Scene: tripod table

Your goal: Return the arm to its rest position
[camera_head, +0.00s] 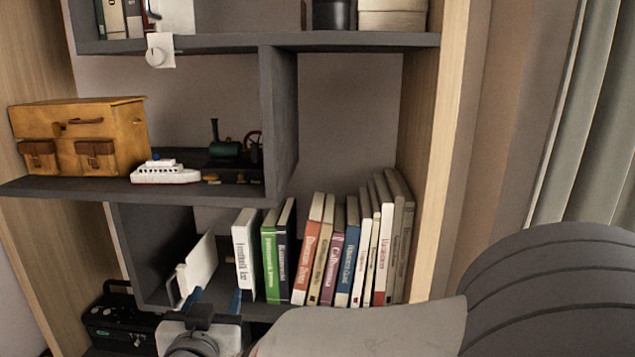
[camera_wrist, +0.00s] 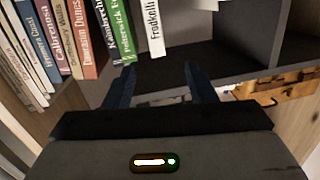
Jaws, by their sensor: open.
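My gripper (camera_head: 212,299) is low in the head view, in front of the lower shelf with the books. Its two dark blue fingers stand apart. In the wrist view my gripper (camera_wrist: 163,75) is open, with the shelf edge visible between the fingers and nothing seen held. The fingertips point toward the shelf, close to a white book (camera_head: 244,251) with black lettering, which also shows in the wrist view (camera_wrist: 155,25). I cannot tell whether they touch anything. My arm reaches in from the lower right of the head view.
A row of several books (camera_head: 352,250) fills the lower shelf to the right. A tilted white item (camera_head: 198,268) is at its left. Above are a tan case (camera_head: 78,135), a toy boat (camera_head: 165,173) and a green engine (camera_head: 224,148). A black box (camera_head: 117,322) sits lower left.

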